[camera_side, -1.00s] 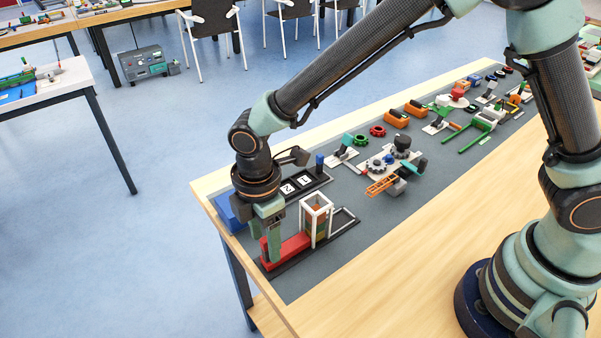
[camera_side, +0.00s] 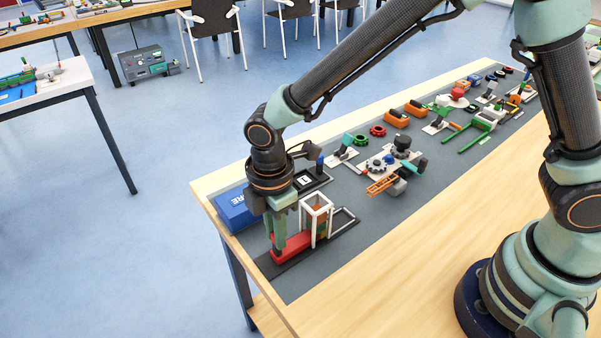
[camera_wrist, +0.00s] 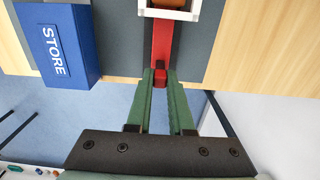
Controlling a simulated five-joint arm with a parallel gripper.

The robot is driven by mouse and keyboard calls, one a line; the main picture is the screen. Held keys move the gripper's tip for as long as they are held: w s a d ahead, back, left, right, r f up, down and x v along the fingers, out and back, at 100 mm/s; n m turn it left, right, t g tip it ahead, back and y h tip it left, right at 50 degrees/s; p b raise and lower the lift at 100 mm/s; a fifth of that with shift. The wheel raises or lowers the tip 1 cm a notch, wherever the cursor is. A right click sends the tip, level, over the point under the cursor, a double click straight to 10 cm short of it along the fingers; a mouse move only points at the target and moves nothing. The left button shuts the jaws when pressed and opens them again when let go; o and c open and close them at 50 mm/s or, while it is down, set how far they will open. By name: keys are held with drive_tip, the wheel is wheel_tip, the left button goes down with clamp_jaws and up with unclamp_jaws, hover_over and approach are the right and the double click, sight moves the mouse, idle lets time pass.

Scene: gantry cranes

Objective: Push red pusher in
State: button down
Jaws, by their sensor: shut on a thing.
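The red pusher (camera_side: 292,247) is a long red bar lying on a dark base plate (camera_side: 343,232), with its inner end at a white-framed tower (camera_side: 316,203). In the wrist view the red pusher (camera_wrist: 161,42) runs from the tower's white frame (camera_wrist: 196,13) down to my fingers. My gripper (camera_wrist: 160,78) is shut on the pusher's outer end, one green finger on each side. In the side view my gripper (camera_side: 277,247) points down at that same end. An orange-brown block (camera_wrist: 169,3) shows inside the tower.
A blue STORE box (camera_side: 237,208) stands left of the pusher, near the table edge. Behind my gripper is a dark rack with white lettered tiles (camera_side: 306,181). Gears and an orange-framed piece (camera_side: 381,185) lie to the right. The grey mat in front is clear.

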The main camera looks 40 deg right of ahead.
drive_tip(key=shift+d, duration=1.75)
drive_tip(key=c, duration=0.7)
unclamp_jaws()
drive_tip(key=shift+r, duration=0.1)
wheel_tip(320, 180, up, 7)
drive_tip(key=shift+f, duration=0.1)
